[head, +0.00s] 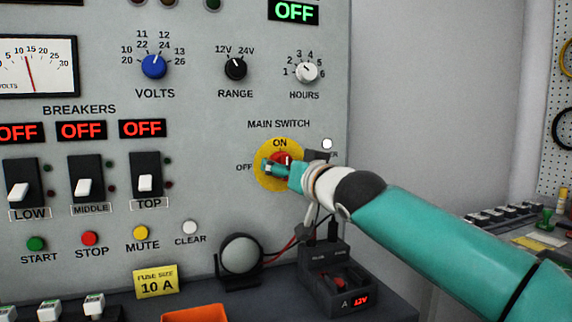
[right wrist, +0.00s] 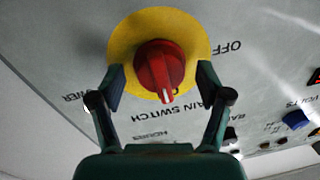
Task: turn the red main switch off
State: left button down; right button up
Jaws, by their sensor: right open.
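The red main switch (head: 286,158) is a rotary knob on a yellow round plate (head: 262,180) on the grey panel, with ON printed above and OFF to its left. In the right wrist view, where the lettering is inverted, the red knob (right wrist: 158,68) shows its white mark toward the MAIN SWITCH label, the ON side. My right gripper (head: 277,168) is in front of the plate and partly covers the knob in the head view. In the wrist view its open fingers (right wrist: 162,80) stand on either side of the knob, with gaps visible. My left gripper is not in view.
Blue VOLTS (head: 154,66), black RANGE (head: 235,68) and white HOURS (head: 307,72) knobs sit above. Breaker switches (head: 84,188) are at left. A round black-rimmed lamp (head: 240,256) and a black box with red display (head: 338,284) stand below the switch.

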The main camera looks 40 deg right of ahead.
jog(key=shift+w, duration=0.1)
jog(key=c, duration=1.2)
jog(key=shift+o, duration=0.2)
jog(key=shift+n, duration=0.4)
jog(key=n, duration=0.2)
jog(key=shift+r+n+p, duration=0.1)
jog(key=shift+n+p, duration=0.3)
jog(key=n, duration=0.5)
jog(key=shift+g+p, duration=0.3)
jog(key=shift+p, duration=0.1)
jog(key=n, duration=0.4)
jog(key=shift+a+p, duration=0.1)
jog(key=shift+p, duration=0.2)
jog(key=n+h, duration=0.1)
jog(key=n, duration=0.3)
jog(key=shift+w+g, duration=0.1)
jog(key=shift+g, duration=0.2)
jog(key=shift+a+n, duration=0.1)
jog(key=shift+n, duration=0.3)
